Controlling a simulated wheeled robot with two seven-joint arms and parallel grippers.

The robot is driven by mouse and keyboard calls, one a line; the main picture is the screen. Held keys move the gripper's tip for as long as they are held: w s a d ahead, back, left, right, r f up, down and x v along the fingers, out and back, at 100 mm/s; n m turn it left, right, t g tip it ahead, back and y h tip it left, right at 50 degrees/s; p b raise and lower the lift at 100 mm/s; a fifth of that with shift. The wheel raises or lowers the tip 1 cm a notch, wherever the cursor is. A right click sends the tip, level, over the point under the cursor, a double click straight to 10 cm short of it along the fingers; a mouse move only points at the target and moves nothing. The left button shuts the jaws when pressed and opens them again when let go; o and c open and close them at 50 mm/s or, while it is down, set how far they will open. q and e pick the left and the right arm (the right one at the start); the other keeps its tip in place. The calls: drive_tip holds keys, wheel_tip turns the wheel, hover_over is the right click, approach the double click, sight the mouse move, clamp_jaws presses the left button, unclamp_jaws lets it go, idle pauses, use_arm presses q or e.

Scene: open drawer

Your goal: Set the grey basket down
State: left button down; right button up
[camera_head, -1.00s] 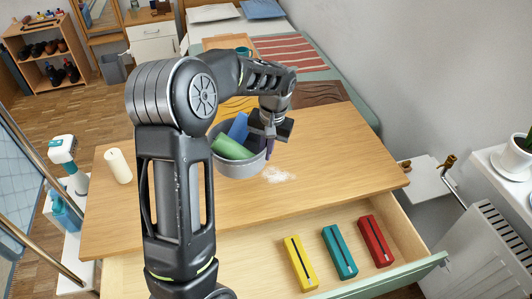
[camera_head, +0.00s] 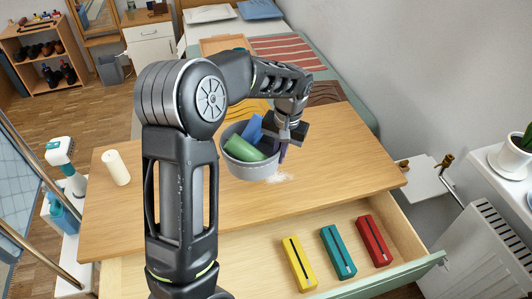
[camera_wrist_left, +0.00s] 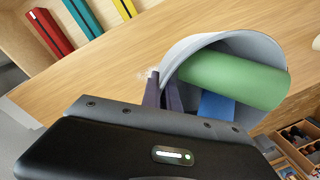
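The grey basket (camera_head: 247,170) is over the wooden desk in the head view, with a green roll and a blue item in it. My left gripper (camera_head: 282,152) is at the basket's right side, with its fingers at the rim. In the left wrist view, the dark fingers of the gripper (camera_wrist_left: 164,94) close on the rim of the basket (camera_wrist_left: 222,40), which looks tilted there. Whether the basket's bottom touches the desk cannot be told. My right gripper is not in view.
The desk (camera_head: 330,160) is bare around the basket except for a white smudge (camera_head: 281,177) beside it and a white candle (camera_head: 117,168) at the left. The open drawer (camera_head: 262,270) in front holds a yellow (camera_head: 297,263), a teal (camera_head: 338,252) and a red case (camera_head: 374,241).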

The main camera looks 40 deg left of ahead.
use_arm(q)
drive_tip(key=w+d+r+m, duration=0.1)
drive_tip(key=d+m, duration=0.1)
drive_tip(key=d, duration=1.2)
drive_tip(key=shift+w+r+m, duration=0.2)
drive_tip(key=shift+w+m, duration=0.2)
drive_tip(key=shift+s, duration=0.1)
